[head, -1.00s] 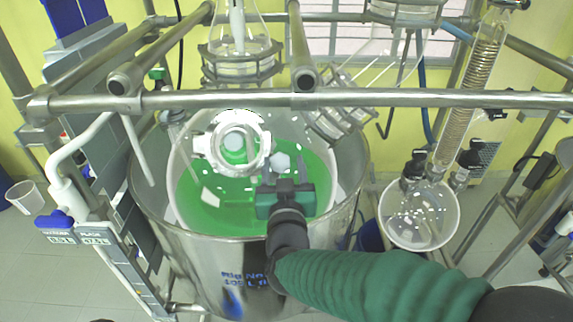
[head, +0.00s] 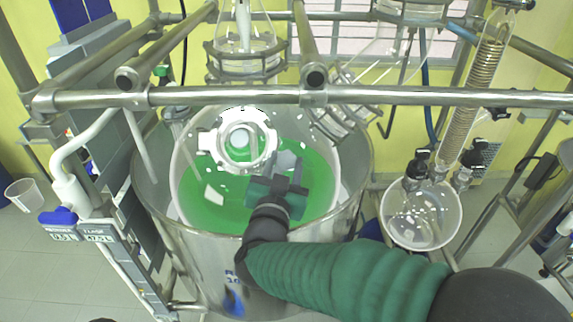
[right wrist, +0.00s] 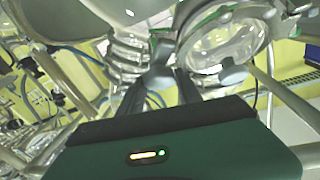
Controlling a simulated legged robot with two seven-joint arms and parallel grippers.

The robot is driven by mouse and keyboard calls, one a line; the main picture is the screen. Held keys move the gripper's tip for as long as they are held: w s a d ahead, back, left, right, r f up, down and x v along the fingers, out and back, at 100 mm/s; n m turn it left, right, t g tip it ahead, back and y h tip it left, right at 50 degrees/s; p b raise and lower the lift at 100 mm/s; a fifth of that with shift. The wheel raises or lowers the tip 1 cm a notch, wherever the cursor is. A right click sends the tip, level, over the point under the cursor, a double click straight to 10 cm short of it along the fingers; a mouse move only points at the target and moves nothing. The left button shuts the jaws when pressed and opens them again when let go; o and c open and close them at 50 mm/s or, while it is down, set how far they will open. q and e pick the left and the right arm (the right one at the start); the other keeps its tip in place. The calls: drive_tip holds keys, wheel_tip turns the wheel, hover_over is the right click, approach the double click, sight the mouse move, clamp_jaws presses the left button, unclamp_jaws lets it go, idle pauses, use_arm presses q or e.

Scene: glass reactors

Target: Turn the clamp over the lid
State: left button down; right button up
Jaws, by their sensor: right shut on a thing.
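A pale metal ring clamp (head: 205,140) sits around the round opening over the glass lid of the reactor, left of my right gripper. My right gripper (head: 285,163), on its green-sleeved arm, reaches over the vessel's front rim. It is shut on a small grey part (right wrist: 160,62), which seems to be a clamp piece at the lid; its tips are partly hidden in the head view. In the right wrist view, my gripper (right wrist: 160,80) has its dark fingers around that part, close to the glass. My left gripper is not in view.
A steel vessel (head: 343,215) holds green liquid. A horizontal rail (head: 400,96) crosses above it, close over the clamp. A glass flask (head: 420,218) and a coil condenser (head: 483,80) stand at right. A grey panel frame (head: 105,215) stands at left.

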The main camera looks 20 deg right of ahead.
drive_tip(key=m, duration=0.1)
drive_tip(key=m+g+h, duration=0.1)
drive_tip(key=m, duration=0.1)
drive_tip(key=m+g+h, duration=0.1)
drive_tip(key=m, duration=0.1)
drive_tip(key=shift+w+a, duration=0.1)
drive_tip(key=shift+a, duration=0.15)
drive_tip(key=m+g, duration=0.1)
drive_tip(key=m+g+h+p, duration=0.1)
drive_tip(key=m, duration=0.1)
drive_tip(key=shift+w+r+m+g+h, duration=0.1)
drive_tip(key=shift+m+g+h, duration=0.2)
drive_tip(key=m+g+p, duration=0.2)
drive_tip(key=m+g, duration=0.1)
drive_tip(key=m, duration=0.2)
drive_tip(key=shift+w+r, duration=0.1)
drive_tip(key=shift+r, duration=0.05)
drive_tip(key=shift+m+g+p, duration=0.7)
drive_tip(key=shift+m+g, duration=0.7)
drive_tip(key=shift+m, duration=0.3)
drive_tip(key=o, duration=1.4)
drive_tip(key=shift+w, duration=0.1)
drive_tip(key=shift+c, duration=0.2)
drive_tip(key=shift+a, duration=0.1)
